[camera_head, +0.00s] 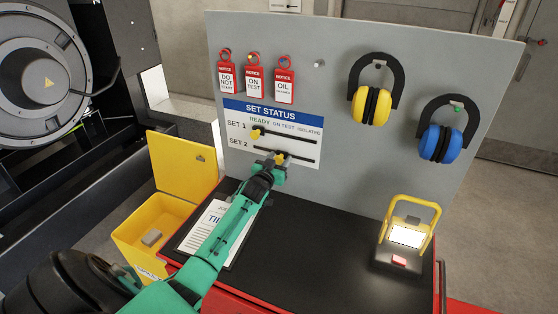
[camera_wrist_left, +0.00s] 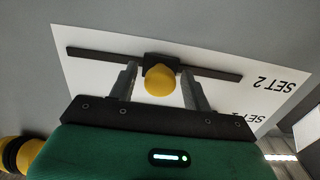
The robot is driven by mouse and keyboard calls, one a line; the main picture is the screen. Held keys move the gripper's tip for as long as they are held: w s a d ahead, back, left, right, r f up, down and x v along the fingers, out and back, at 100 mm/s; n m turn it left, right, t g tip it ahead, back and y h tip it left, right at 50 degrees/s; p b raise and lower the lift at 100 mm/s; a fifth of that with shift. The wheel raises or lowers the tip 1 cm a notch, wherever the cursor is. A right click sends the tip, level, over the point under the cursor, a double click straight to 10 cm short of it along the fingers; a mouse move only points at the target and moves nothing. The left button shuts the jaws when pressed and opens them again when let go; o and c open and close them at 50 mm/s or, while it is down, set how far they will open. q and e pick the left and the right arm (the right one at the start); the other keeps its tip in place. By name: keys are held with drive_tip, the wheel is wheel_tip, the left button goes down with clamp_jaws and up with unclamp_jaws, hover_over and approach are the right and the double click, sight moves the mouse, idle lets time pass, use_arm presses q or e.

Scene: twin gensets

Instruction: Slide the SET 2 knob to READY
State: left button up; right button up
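The SET 2 knob (camera_head: 281,156) is a yellow ball on a black slider, near the middle of the lower slot, roughly below ON TEST. It also shows in the upside-down left wrist view (camera_wrist_left: 160,81). My left gripper (camera_head: 275,167) is at the panel, and its fingers (camera_wrist_left: 160,88) stand on either side of the knob with small gaps, open. The READY label is at the left of the white SET STATUS plate (camera_head: 240,109). The SET 1 knob (camera_head: 256,133) sits near the left of the upper slot. My right gripper is not in view.
Red tags (camera_head: 254,80) hang above the plate. Yellow earmuffs (camera_head: 372,105) and blue earmuffs (camera_head: 441,143) hang to the right. A yellow lamp (camera_head: 405,237) stands on the black worktop (camera_head: 330,235). A clipboard (camera_head: 205,228) lies under my left arm, beside an open yellow box (camera_head: 182,165).

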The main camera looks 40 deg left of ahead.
use_arm(q)
drive_tip(key=shift+s+d, duration=0.1)
drive_tip(key=shift+s, duration=0.25)
drive_tip(key=b+v, duration=0.4)
drive_tip(key=v, duration=0.9)
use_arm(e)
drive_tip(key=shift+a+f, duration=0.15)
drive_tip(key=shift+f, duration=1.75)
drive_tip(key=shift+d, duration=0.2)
